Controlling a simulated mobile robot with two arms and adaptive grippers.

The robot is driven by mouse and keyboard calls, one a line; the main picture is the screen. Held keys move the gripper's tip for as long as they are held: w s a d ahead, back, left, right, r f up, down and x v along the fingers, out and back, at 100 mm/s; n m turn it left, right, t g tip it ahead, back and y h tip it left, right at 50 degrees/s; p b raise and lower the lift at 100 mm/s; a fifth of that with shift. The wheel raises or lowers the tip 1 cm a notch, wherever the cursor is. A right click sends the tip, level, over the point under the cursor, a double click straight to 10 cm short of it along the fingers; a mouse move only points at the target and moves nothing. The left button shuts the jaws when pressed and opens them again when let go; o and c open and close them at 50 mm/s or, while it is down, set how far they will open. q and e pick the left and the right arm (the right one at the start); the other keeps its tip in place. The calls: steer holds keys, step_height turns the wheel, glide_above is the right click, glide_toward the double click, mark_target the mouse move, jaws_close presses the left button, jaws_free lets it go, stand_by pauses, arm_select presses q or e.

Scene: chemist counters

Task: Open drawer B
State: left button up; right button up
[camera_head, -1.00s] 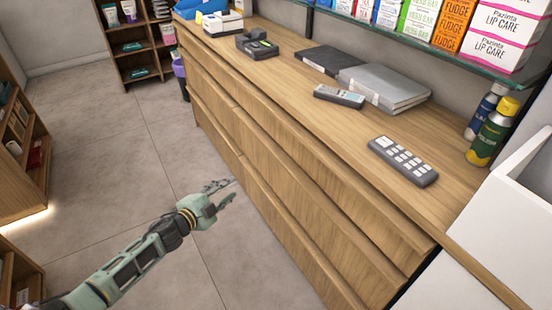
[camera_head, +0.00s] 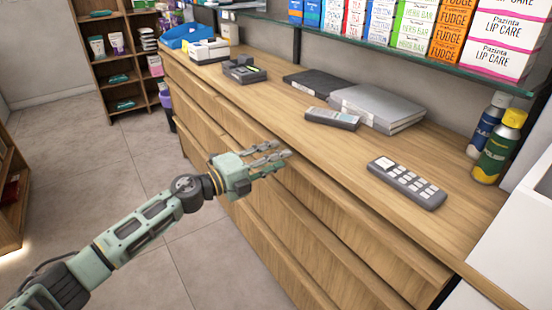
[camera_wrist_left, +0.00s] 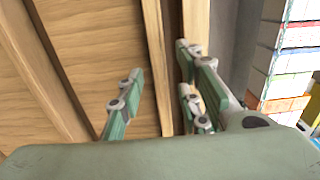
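A wooden counter with stacked drawers crosses the head view, and its drawer fronts (camera_head: 290,207) look shut. No letter shows on them, so I cannot tell which is drawer B. My left gripper (camera_head: 277,155) is at the counter's upper front edge, by the top row of drawers. In the left wrist view the gripper (camera_wrist_left: 161,62) is open, with fingers on either side of a wooden edge strip (camera_wrist_left: 158,50). I cannot tell whether they touch it. Nothing is held. My right gripper is out of view.
On the countertop (camera_head: 290,118) lie a grey remote-like device (camera_head: 405,183), a handheld device (camera_head: 332,118), a silver laptop-like slab (camera_head: 380,107) and a card terminal (camera_head: 243,70). Spray cans (camera_head: 497,147) stand at right. A glass shelf of boxes hangs above. The floor at left is clear.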

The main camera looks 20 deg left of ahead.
arm_select(q)
steer(key=shift+w+d, duration=0.1)
steer(key=shift+w, duration=0.1)
jaws_close()
stand_by(0.6)
